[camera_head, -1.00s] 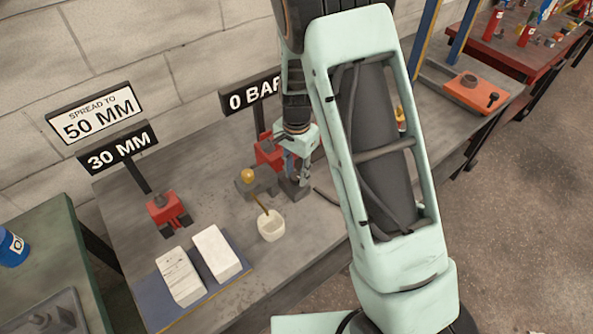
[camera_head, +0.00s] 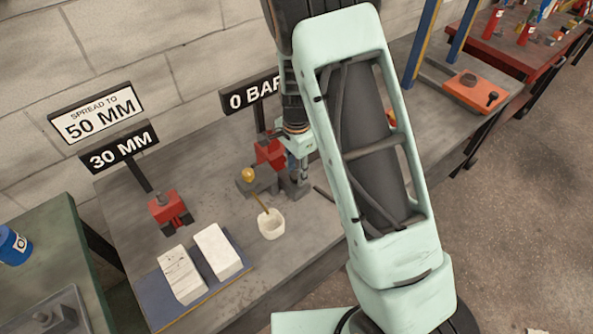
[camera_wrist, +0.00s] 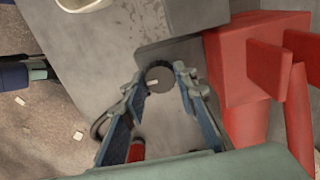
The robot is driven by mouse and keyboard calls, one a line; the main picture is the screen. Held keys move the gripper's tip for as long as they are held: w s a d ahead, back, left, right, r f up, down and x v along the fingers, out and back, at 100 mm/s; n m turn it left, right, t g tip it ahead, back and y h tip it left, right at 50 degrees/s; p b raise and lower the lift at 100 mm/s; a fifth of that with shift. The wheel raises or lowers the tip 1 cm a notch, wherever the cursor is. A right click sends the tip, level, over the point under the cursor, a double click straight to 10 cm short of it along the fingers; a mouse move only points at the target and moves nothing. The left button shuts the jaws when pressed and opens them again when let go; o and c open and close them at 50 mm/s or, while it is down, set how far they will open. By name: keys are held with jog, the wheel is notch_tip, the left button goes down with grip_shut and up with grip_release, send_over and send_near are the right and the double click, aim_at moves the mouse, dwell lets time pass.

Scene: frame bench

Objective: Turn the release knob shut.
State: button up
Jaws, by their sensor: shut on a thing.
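The release knob (camera_wrist: 160,80) is a dark round cap with a short pale mark on its face, seen in the wrist view. The tips of my gripper (camera_wrist: 160,73) are on either side of it and shut on it. In the head view my gripper (camera_head: 297,172) reaches down beside a red part (camera_head: 270,153) on a grey base, and the knob is hidden there. A black sign reading "0 BAR" (camera_head: 254,93) stands behind, its right end covered by my arm. A red spreader (camera_head: 167,209) stands under signs reading "SPREAD TO 50 MM" (camera_head: 97,113) and "30 MM" (camera_head: 122,151).
A grey block with a gold ball (camera_head: 248,175) stands left of my gripper. A cream cup (camera_head: 271,226) with a stick is in front. Two white blocks (camera_head: 218,252) lie on a blue mat. In the wrist view, red blocks (camera_wrist: 250,65) stand close on the right.

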jog(key=o, duration=1.2)
jog(key=shift+c, duration=0.2)
jog(key=shift+r, duration=0.1)
notch_tip(320, 180, up, 12)
